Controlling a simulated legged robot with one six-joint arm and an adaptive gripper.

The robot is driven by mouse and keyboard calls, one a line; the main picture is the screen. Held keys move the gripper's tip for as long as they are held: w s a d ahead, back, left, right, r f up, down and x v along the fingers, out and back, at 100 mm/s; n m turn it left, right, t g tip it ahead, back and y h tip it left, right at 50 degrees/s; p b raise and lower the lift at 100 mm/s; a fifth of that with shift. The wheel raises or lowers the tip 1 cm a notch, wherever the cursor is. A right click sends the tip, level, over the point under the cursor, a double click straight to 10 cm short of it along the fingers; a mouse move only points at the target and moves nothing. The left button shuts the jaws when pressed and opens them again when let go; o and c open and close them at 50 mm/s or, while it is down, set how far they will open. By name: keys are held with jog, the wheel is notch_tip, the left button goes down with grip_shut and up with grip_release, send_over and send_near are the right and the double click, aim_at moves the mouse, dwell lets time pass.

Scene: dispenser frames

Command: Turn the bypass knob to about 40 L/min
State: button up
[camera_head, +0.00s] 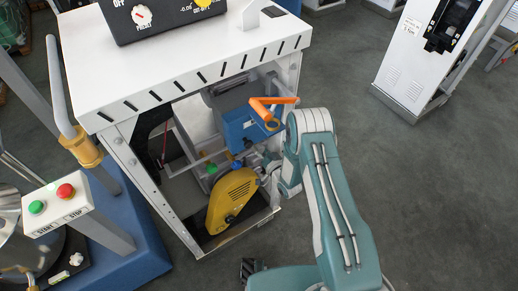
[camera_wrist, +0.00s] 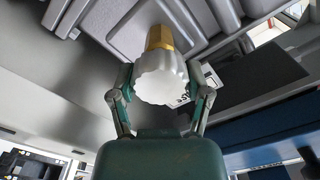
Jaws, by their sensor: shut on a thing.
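The bypass knob (camera_wrist: 160,82) shows in the wrist view as a white, scalloped knob on a brass-coloured stem. My gripper (camera_wrist: 160,84) has its two fingers on the left and right sides of the knob and is shut on it. A small label with dark print, partly hidden, sits just right of the knob. In the head view my arm reaches into the open front of the white dispenser cabinet (camera_head: 205,75). There the knob and the fingertips are hidden behind my arm and the parts inside. No flow reading in L/min can be made out in either view.
Inside the cabinet are a yellow pump housing (camera_head: 232,200), a blue unit (camera_head: 245,127) and an orange lever (camera_head: 272,101) close to my arm. A post with green and red buttons (camera_head: 57,203) stands at the left. Open grey floor (camera_head: 430,190) lies to the right.

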jog(key=m, duration=0.4)
jog(key=shift+w+d+m, duration=0.1)
jog(key=shift+w+m, duration=0.05)
jog(key=shift+m, duration=0.15)
jog(key=shift+d+f+m, duration=0.1)
jog(key=shift+m, duration=1.3)
jog(key=shift+f, duration=0.1)
jog(key=o, duration=1.2)
jog(key=shift+d, duration=0.1)
jog(key=v, duration=1.2)
